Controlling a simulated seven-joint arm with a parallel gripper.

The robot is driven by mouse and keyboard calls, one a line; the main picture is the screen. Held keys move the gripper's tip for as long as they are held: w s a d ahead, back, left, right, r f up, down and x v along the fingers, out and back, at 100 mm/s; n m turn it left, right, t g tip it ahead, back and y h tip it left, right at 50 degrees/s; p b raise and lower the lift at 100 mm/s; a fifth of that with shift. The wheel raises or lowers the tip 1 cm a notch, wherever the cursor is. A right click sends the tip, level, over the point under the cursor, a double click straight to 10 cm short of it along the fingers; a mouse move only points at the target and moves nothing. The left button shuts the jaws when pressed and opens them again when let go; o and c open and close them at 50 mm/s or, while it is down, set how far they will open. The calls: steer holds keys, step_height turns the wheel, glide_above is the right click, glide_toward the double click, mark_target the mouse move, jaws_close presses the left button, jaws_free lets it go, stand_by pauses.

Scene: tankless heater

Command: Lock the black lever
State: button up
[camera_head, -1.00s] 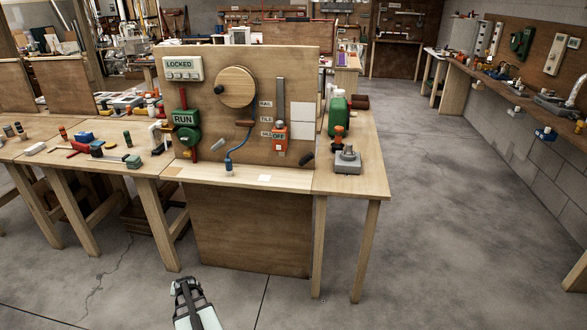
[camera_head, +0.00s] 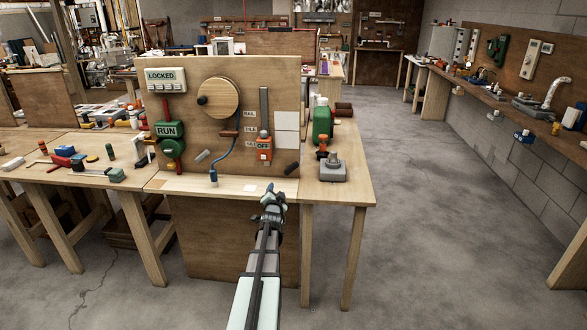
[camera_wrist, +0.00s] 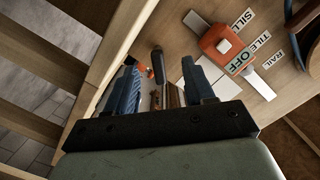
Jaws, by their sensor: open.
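The black lever (camera_head: 292,168) is a short dark handle low on the right of the upright wooden board (camera_head: 225,80), slanting up to the right. In the wrist view a dark handle that looks like the black lever (camera_wrist: 158,66) shows between my fingers, apart from both. My gripper (camera_head: 274,200) is in front of the board's lower right, near the bench's front edge. In the wrist view my gripper (camera_wrist: 160,72) has its two blue-grey fingers spread, with nothing clamped. Whether the lever lies in depth between the fingers I cannot tell.
An orange slider marked OFF (camera_head: 264,147) sits just left of the lever; it also shows in the wrist view (camera_wrist: 222,45). A green canister (camera_head: 322,125) and a grey device (camera_head: 332,169) stand right of the board. A blue cable (camera_head: 222,160) hangs left. Open floor lies right.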

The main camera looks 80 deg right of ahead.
steer(key=m+g+h, duration=0.1)
glide_toward(293, 168)
steer(key=d, duration=1.1)
steer(key=shift+d+f, duration=0.1)
steer(key=shift+d, duration=0.1)
jaws_close()
stand_by(0.3)
